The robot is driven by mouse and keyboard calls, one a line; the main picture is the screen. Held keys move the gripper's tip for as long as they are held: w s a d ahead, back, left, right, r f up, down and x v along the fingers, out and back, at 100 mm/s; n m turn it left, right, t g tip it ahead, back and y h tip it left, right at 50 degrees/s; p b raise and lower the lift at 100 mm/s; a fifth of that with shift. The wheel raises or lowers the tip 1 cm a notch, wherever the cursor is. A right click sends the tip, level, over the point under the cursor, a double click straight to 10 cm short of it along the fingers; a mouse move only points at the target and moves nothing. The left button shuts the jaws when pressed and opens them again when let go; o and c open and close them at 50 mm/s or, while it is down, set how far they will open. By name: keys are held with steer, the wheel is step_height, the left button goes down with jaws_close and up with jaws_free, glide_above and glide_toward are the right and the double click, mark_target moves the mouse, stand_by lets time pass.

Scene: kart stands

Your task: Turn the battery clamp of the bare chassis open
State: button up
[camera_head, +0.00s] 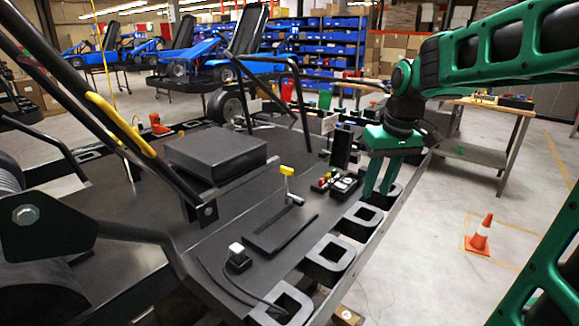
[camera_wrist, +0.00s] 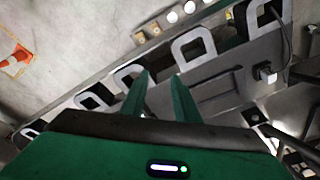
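The bare chassis (camera_head: 120,215) is a dark flat deck with tubes and grey loop-shaped side brackets. A small lever with a yellow grip (camera_head: 287,171) stands upright on a metal foot on the deck, beside a flat black strip; it looks like the battery clamp. My gripper (camera_head: 379,192) points down over the deck's right edge, to the right of the lever and apart from it. In the wrist view my gripper (camera_wrist: 160,82) has its two green fingers apart with nothing between them. The lever does not show in the wrist view.
A black box (camera_head: 215,150) sits on the deck left of the lever. Small coloured parts (camera_head: 335,182) and an upright black panel (camera_head: 341,148) stand between lever and gripper. A white-topped switch (camera_head: 237,256) is nearer. An orange cone (camera_head: 480,234) stands on open floor.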

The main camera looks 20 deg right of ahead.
steer(key=w+a+r+n+t+y, duration=0.15)
steer(key=w+a+n, duration=0.35)
steer(key=w, duration=0.6)
steer(key=w+a+r+n+y, duration=0.1)
steer(key=w+a+r+n, duration=0.2)
steer(key=w+a, duration=0.65)
steer(key=w+f, duration=0.1)
steer(key=f, duration=0.2)
steer(key=w+f, duration=0.2)
steer(key=f, duration=0.1)
steer(key=w+f, duration=0.2)
steer(key=f, duration=0.1)
steer(key=shift+w+f, duration=0.2)
steer(key=shift+f, duration=0.15)
jaws_close()
